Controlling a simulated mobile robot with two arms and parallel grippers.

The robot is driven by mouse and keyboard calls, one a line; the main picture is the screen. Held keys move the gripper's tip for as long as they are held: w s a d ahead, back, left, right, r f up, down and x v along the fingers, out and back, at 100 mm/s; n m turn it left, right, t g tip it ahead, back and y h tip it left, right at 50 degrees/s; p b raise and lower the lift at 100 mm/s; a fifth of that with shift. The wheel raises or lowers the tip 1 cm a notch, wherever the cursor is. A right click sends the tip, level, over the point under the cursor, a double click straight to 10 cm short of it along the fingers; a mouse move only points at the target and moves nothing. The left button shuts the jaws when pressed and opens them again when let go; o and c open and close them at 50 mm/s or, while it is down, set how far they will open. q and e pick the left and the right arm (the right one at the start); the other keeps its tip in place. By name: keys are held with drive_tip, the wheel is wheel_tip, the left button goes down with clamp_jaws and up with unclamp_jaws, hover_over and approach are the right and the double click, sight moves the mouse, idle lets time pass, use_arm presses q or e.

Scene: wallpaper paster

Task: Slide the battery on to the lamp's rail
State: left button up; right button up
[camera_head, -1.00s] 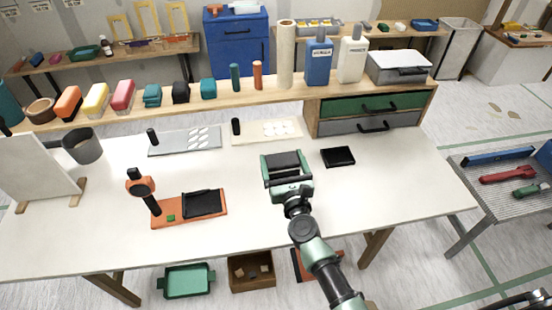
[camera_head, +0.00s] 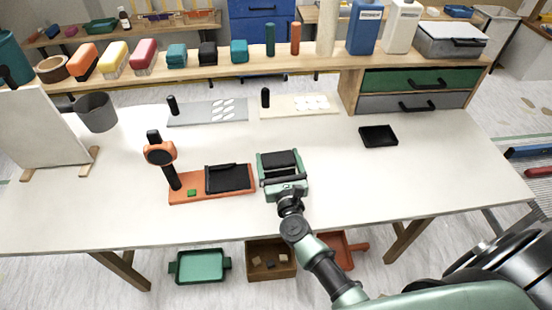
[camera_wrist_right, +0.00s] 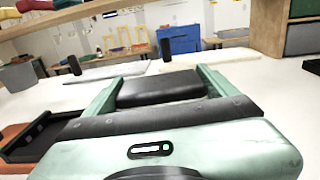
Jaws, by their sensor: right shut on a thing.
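My right gripper (camera_head: 281,165) is shut on the battery (camera_head: 279,159), a dark block between its two green fingers. The battery also shows in the right wrist view (camera_wrist_right: 160,89). The lamp has a flat orange base (camera_head: 208,197), a dark post with an orange-ringed head (camera_head: 160,154), and a green button. Its black rail (camera_head: 229,179) lies on the right part of the base. The gripper and battery are just right of the rail, apart from it. The wrist view shows the rail's black frame (camera_wrist_right: 38,142) at lower left. My left gripper is out of view.
A black shallow tray (camera_head: 378,137) lies to the right on the white table (camera_head: 440,185). Two flat boards (camera_head: 208,111) (camera_head: 300,105) lie behind, below the wooden shelf. A grey cup (camera_head: 96,112) and a white panel (camera_head: 42,125) stand at left. The table's middle is clear.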

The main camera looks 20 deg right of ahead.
drive_tip(key=shift+a, duration=0.1)
drive_tip(key=shift+w+a+r+b, duration=0.1)
drive_tip(key=shift+w+a+b, duration=0.1)
drive_tip(key=shift+a, duration=0.75)
drive_tip(key=shift+w+a+f+b, duration=0.1)
drive_tip(key=shift+w+a+b, duration=0.15)
drive_tip(key=shift+a, duration=0.65)
drive_tip(key=shift+w+a+r+b, duration=0.1)
drive_tip(key=shift+w+a+b, duration=0.1)
drive_tip(key=shift+a, duration=0.75)
drive_tip(key=shift+w+a+b, duration=0.15)
drive_tip(key=shift+a+b, duration=0.05)
drive_tip(key=shift+a, duration=0.55)
drive_tip(key=shift+w+a+b, duration=0.15)
drive_tip(key=shift+a+b, duration=0.05)
drive_tip(key=shift+a, duration=0.55)
drive_tip(key=shift+a, duration=0.1)
drive_tip(key=shift+a, duration=0.35)
drive_tip(key=shift+w+a, duration=0.1)
drive_tip(key=shift+a, duration=0.05)
drive_tip(key=shift+d, duration=0.2)
